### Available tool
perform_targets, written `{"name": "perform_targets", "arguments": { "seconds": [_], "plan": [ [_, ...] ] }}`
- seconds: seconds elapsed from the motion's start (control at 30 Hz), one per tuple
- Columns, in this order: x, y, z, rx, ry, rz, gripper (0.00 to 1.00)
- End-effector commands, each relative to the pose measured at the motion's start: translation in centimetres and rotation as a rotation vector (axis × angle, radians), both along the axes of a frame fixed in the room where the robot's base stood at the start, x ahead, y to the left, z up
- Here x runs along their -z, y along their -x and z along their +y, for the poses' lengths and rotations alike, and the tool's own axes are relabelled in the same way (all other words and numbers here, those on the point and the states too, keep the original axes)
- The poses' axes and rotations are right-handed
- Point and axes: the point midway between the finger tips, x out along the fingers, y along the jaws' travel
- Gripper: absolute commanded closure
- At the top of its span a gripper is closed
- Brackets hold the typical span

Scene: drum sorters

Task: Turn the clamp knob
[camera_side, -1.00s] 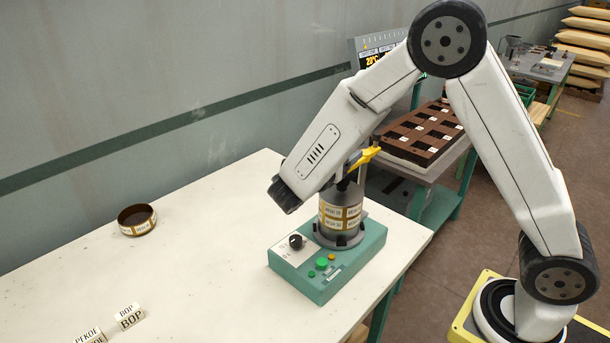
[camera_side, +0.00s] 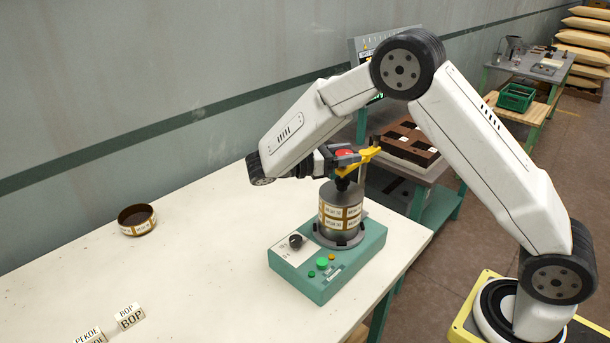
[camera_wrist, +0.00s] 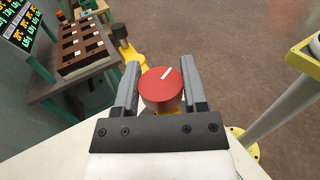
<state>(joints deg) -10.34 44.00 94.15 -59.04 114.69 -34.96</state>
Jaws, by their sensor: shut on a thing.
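The clamp knob is a round red knob (camera_wrist: 162,88) with a white line on its top. It sits above the labelled metal drum (camera_side: 341,208), at the yellow clamp arm (camera_side: 358,161). In the side view part of the red knob (camera_side: 347,153) shows between the dark fingers. My gripper (camera_wrist: 162,84) is shut on the knob, with one grey finger on each side. In the wrist view the white line points up and to the right. The drum stands upright on the green machine (camera_side: 325,268).
The green machine has a black dial (camera_side: 297,241) and several coloured buttons. An open round tin (camera_side: 137,220) and small lettered blocks (camera_side: 130,317) sit on the white table (camera_side: 200,290). A brown compartment tray (camera_side: 412,142) is behind the clamp. The table's left part is mostly clear.

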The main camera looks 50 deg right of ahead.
Motion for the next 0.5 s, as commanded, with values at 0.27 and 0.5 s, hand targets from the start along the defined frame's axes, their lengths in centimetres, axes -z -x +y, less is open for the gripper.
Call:
{"name": "perform_targets", "arguments": {
  "seconds": [0.27, 0.5],
  "plan": [
    [-0.07, 0.00, -0.01, 0.000, 0.003, -0.001, 1.00],
    [-0.05, 0.00, -0.01, -0.001, 0.003, -0.001, 0.10]
  ]
}}
